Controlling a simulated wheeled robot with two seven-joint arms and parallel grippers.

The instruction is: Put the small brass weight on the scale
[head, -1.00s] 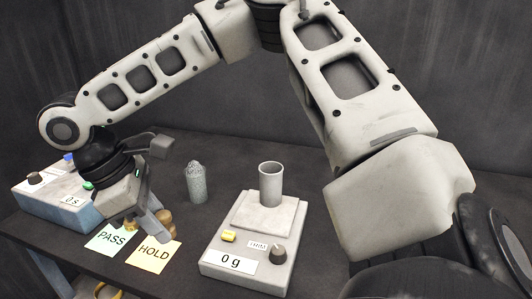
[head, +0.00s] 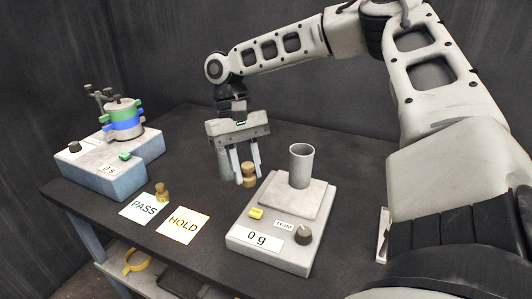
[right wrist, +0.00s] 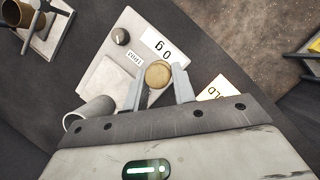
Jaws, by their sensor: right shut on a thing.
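My right gripper (head: 245,176) is shut on a brass weight (head: 249,172) and holds it just left of the scale (head: 258,262). In the right wrist view the weight's round end (right wrist: 158,74) shows between the fingers, over the edge of the scale (right wrist: 132,20). The scale reads 0 g, and a grey cup (head: 301,168) stands on its raised plate (head: 280,203). A second brass weight (head: 162,192) stands on the table beside the PASS card and looks smaller. My left gripper is not in view.
A grey cylinder (head: 225,166) stands partly hidden behind my right gripper. PASS (head: 144,208) and HOLD (head: 184,222) cards lie left of the scale. A shaker unit (head: 122,178) with green and blue bands sits at the far left. The back of the table is clear.

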